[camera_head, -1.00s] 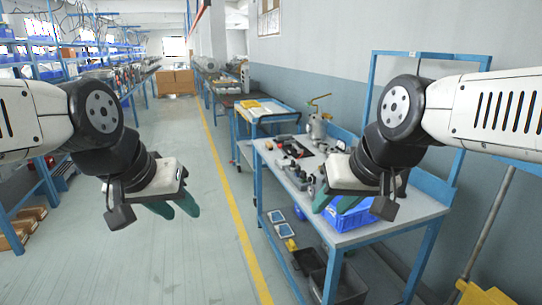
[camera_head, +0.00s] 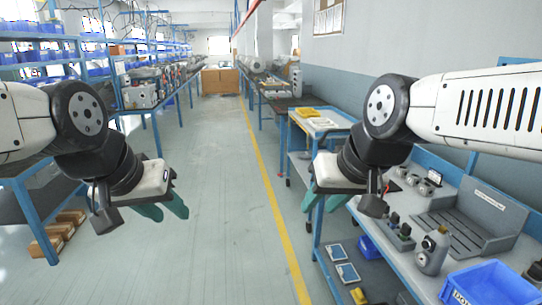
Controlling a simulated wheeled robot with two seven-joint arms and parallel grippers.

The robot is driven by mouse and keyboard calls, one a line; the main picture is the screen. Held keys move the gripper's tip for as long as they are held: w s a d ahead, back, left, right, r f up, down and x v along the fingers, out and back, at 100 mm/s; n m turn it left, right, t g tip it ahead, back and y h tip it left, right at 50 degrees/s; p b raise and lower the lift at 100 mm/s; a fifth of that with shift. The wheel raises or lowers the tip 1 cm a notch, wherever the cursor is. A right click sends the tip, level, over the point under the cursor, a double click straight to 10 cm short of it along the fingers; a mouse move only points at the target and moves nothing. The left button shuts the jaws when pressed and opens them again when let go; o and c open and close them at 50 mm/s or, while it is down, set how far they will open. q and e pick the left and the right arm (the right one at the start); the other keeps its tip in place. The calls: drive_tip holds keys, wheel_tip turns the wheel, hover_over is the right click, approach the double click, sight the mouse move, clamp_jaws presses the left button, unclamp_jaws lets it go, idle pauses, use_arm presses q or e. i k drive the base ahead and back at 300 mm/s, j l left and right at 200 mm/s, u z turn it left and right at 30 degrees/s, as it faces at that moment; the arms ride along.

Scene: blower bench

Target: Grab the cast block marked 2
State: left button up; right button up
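No mark 2 can be read on any part. Small grey cast pieces (camera_head: 428,184) sit at the back of the workbench at right, too small to tell apart. Darker upright pieces (camera_head: 398,232) stand near its front edge. My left gripper (camera_head: 171,217) hangs over the floor at left, its green fingers apart and empty. My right gripper (camera_head: 320,207) hangs in front of the bench's left end, its green fingers apart and empty. My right arm hides part of the bench.
On the bench are a grey ridged tray (camera_head: 452,232), a grey bottle-like item (camera_head: 432,252) and a blue bin (camera_head: 492,284). A cart (camera_head: 322,122) stands beyond. Blue shelving (camera_head: 60,60) lines the left. The aisle floor (camera_head: 215,170) is clear.

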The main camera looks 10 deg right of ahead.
sight(412, 178)
drive_tip(key=i+j, duration=0.1)
drive_tip(key=i, duration=1.55)
drive_tip(key=i+z, duration=0.4)
drive_tip(key=i+j+z, duration=0.2)
drive_tip(key=i+z, duration=0.25)
drive_tip(key=i+l+z, duration=0.15)
drive_tip(key=i+z, duration=0.6)
drive_tip(key=z, duration=0.2)
